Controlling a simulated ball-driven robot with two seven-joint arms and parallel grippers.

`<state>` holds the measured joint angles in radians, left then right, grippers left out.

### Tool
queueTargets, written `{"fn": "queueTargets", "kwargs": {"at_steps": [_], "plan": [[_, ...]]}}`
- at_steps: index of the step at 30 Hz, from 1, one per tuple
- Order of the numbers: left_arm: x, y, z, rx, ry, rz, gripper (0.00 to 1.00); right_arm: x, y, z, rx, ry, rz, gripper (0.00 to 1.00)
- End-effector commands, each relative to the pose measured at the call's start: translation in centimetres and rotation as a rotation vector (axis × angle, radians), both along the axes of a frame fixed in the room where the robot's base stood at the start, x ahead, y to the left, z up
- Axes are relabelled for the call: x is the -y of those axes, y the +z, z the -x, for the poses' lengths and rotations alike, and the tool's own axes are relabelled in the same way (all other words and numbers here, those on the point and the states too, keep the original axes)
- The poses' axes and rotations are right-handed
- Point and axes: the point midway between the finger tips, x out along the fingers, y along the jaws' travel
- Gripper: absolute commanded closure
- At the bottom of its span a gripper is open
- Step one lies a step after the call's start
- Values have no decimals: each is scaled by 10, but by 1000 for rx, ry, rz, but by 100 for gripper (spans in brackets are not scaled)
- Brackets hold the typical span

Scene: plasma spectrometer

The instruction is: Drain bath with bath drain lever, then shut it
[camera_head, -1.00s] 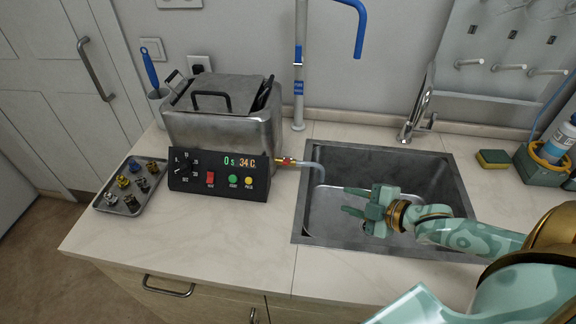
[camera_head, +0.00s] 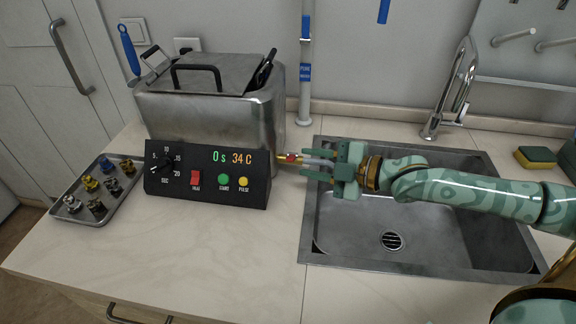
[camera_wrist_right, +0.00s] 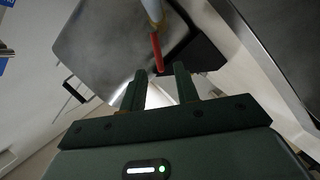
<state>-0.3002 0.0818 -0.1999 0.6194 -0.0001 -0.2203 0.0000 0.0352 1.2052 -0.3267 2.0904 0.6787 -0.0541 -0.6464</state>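The steel bath (camera_head: 215,105) stands on the counter behind its black control panel, which reads 0 s and 34 C. Its brass drain valve sticks out on the right side, with the small red drain lever (camera_head: 291,158) on it. My right gripper (camera_head: 304,166) is open and empty, with its fingertips just right of the lever. The drain outlet is partly hidden by the fingers. In the right wrist view the red lever (camera_wrist_right: 157,52) lies just ahead of the gap between the fingertips (camera_wrist_right: 160,72). My left gripper is out of view.
The sink (camera_head: 440,245) lies under my right arm, with its drain grate visible and no water seen. A faucet (camera_head: 455,90) and a grey post (camera_head: 305,70) stand behind. A tray of small fittings (camera_head: 95,205) is at left. The front counter is clear.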

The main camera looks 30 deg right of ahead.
Motion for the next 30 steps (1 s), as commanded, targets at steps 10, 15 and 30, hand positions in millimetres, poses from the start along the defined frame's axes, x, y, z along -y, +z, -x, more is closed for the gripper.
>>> {"fn": "queueTargets", "kwargs": {"at_steps": [10, 15, 30], "plan": [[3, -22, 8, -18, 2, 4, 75, -26, -11, -40, 2, -1, -1, 69], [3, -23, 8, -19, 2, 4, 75, -30, -12, -45, -1, 0, 2, 69], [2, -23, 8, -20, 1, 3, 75, -30, -12, -46, -1, 0, 2, 100]]}}
